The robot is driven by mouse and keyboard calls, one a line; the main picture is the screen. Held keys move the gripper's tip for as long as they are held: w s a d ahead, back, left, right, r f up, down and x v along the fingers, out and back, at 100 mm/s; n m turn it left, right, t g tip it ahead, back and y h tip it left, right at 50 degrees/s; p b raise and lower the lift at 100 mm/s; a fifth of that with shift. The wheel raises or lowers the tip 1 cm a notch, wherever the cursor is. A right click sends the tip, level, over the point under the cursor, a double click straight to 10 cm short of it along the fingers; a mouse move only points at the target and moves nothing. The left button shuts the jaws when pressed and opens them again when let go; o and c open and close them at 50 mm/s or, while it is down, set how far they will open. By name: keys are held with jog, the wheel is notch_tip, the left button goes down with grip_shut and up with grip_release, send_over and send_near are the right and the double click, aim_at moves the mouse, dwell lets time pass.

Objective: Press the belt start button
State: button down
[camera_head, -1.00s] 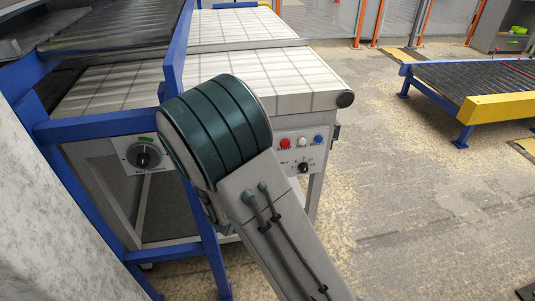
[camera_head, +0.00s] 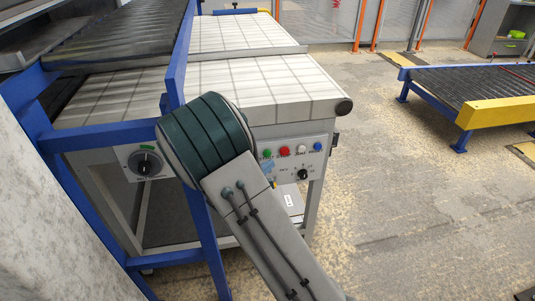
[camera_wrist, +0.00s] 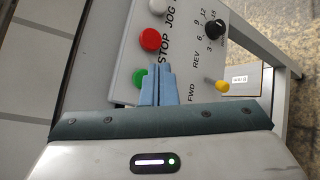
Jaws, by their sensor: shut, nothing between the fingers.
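In the wrist view the green button (camera_wrist: 140,78) sits partly beside my gripper (camera_wrist: 161,68), whose blue fingers are shut and empty. The fingertips are close to the panel, just right of the green button. I cannot tell whether they touch anything. The red button (camera_wrist: 150,40) is labelled STOP. Any label by the green button is hidden by the fingers.
A white button (camera_head: 301,147), a blue button (camera_head: 317,146) and a black dial (camera_head: 302,174) share the panel. A yellow lever (camera_wrist: 222,86) shows below the dial. A blue frame post (camera_head: 174,70) stands left of my arm.

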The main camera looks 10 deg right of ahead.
jog(key=shift+w, duration=0.7)
jog(key=shift+w, duration=0.15)
dwell(1.5)
jog(key=shift+w+b, duration=0.25)
jog(key=shift+b, duration=0.15)
jog(key=shift+w, duration=0.4)
dwell(0.5)
jog(key=shift+s, duration=0.1)
jog(key=shift+s+b, duration=0.55)
jog(key=shift+s, duration=0.2)
jog(key=shift+s, duration=0.1)
jog(key=s+b, duration=0.1)
jog(key=s, duration=0.3)
jog(key=shift+s, duration=0.4)
